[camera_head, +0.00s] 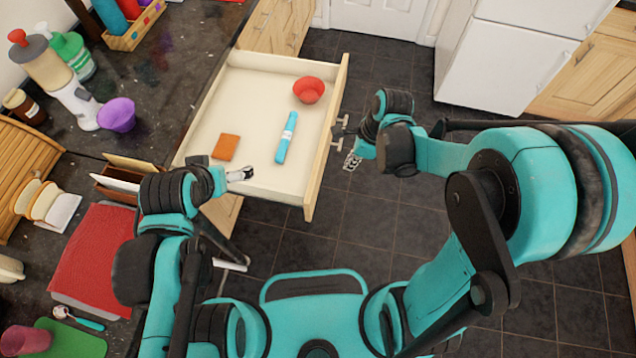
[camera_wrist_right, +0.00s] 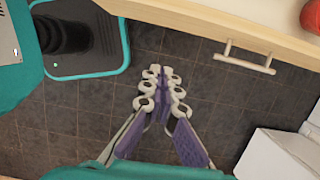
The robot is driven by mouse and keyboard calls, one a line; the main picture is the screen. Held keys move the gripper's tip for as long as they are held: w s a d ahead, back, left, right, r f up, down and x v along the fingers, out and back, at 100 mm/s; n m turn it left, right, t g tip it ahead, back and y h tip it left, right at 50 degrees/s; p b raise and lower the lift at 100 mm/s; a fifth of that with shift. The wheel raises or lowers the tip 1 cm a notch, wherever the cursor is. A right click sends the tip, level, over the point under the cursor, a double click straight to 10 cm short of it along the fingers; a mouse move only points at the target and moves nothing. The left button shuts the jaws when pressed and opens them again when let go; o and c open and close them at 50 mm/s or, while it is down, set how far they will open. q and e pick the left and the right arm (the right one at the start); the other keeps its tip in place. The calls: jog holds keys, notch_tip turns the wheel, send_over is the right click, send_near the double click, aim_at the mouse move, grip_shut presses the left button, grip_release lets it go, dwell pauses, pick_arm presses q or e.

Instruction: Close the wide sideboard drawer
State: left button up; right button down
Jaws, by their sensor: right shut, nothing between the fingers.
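The wide drawer (camera_head: 190,140) is pulled well out from the sideboard, its pale wooden front (camera_head: 322,150) facing right. In it lie a red bowl (camera_head: 309,92), a light blue stick-like packet (camera_head: 287,138) and an orange-brown square (camera_head: 226,147). My right gripper (camera_head: 352,161) is shut and empty, outside the drawer just beyond its front. In the right wrist view its fingers (camera_wrist_right: 160,88) are together over the floor, apart from the drawer front (camera_wrist_right: 200,22) and its bar handle (camera_wrist_right: 245,58). My left gripper (camera_head: 241,174) is by the drawer's near side; its jaw state is unclear.
The dark granite counter (camera_head: 160,65) on the left carries bottles, a purple cup (camera_head: 117,114), a red mat (camera_head: 92,258) and a wooden rack. A white fridge (camera_head: 505,60) stands at the back right. Dark tiled floor (camera_head: 385,230) is clear right of the drawer.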

pick_arm(q)
jog(key=shift+d+f+b, duration=0.1)
jog(key=shift+f+b, duration=2.55)
jog(key=shift+f, duration=0.05)
pick_arm(e)
jog(key=w+a+f, duration=0.2)
jog(key=a+f, duration=0.4)
jog(key=f, duration=0.3)
jog(key=shift+f, duration=0.4)
jog(key=shift+w, duration=0.1)
